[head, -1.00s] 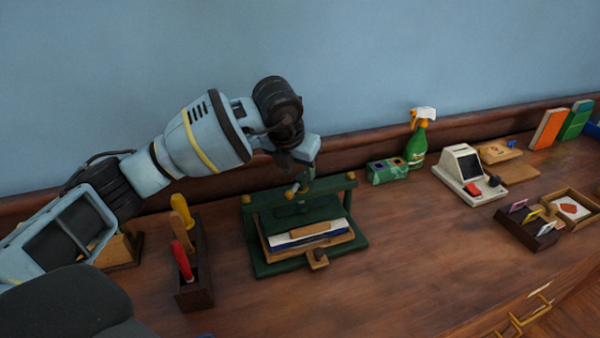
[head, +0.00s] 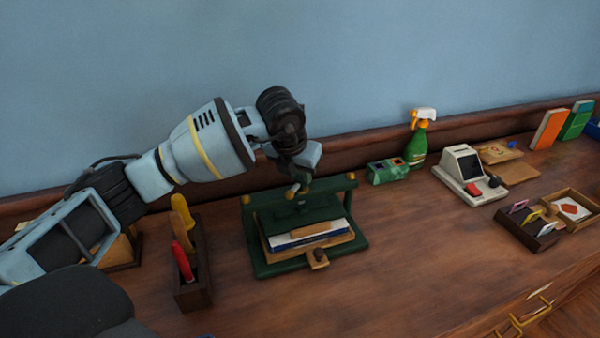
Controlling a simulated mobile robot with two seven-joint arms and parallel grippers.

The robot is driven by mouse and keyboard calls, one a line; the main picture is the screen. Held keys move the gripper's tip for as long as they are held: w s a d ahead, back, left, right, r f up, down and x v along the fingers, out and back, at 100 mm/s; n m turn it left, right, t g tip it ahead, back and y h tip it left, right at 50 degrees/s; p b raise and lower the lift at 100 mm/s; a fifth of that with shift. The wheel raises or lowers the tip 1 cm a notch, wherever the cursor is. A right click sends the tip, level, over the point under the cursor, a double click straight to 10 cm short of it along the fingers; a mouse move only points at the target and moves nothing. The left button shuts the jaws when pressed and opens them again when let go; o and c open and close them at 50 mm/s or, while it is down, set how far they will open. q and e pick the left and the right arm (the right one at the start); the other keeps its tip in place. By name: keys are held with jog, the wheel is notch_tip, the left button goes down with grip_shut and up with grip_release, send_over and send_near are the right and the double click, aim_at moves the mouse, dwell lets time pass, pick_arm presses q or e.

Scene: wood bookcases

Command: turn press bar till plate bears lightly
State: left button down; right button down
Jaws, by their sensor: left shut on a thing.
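The green press (head: 275,268) stands on the wooden counter. Its upper crossbeam (head: 335,182) spans the top, and a small plate (head: 303,208) hangs under it. Below lie a wooden board and a white and blue stack (head: 305,236) with a wooden block (head: 309,229) on top. I cannot tell whether the plate touches the block. My left gripper (head: 298,184) is over the middle of the crossbeam, shut on the press bar (head: 292,190), which shows only in part as a small brass-tipped end. My right gripper is out of view.
A tool holder (head: 194,290) with red and yellow handles stands left of the press. A green spray bottle (head: 417,148), a green box (head: 387,171) and a card machine (head: 466,172) stand to the right.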

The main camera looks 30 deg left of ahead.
pick_arm(q)
jog(key=shift+a+m+h, duration=0.1)
jog(key=shift+m+h, duration=0.6)
jog(key=shift+m, duration=1.2)
jog(key=c, duration=1.3)
grip_release()
jog(key=shift+r, duration=0.1)
jog(key=shift+p+v, duration=0.3)
jog(key=shift+v, duration=3.5)
jog(key=shift+w, duration=0.1)
